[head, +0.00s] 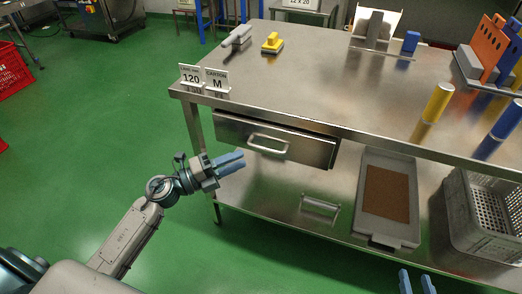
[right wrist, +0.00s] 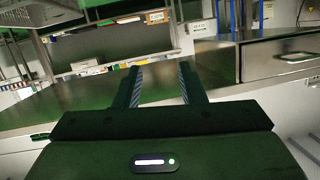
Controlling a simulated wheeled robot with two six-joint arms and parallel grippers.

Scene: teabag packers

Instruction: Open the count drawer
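The count drawer (head: 235,131) is a steel drawer under the left part of the bench, with a pale bar handle (head: 268,149) on its front. The drawer looks shut, its front below the bench edge. My left gripper (head: 243,160) is just left of and below the handle, fingers pointing right towards it. Its blue fingers show a narrow gap with nothing between them. My right gripper (head: 416,283) shows only its fingertips at the bottom edge. In the right wrist view its fingers (right wrist: 160,84) are apart and empty. A drawer with a handle (right wrist: 298,57) shows at the right there.
The steel bench (head: 310,85) carries sign cards (head: 204,79), a yellow-topped block (head: 272,43) and yellow and blue cylinders. The lower shelf holds a grey tray (head: 406,228), a small handled piece (head: 320,207) and a grey crate (head: 462,213).

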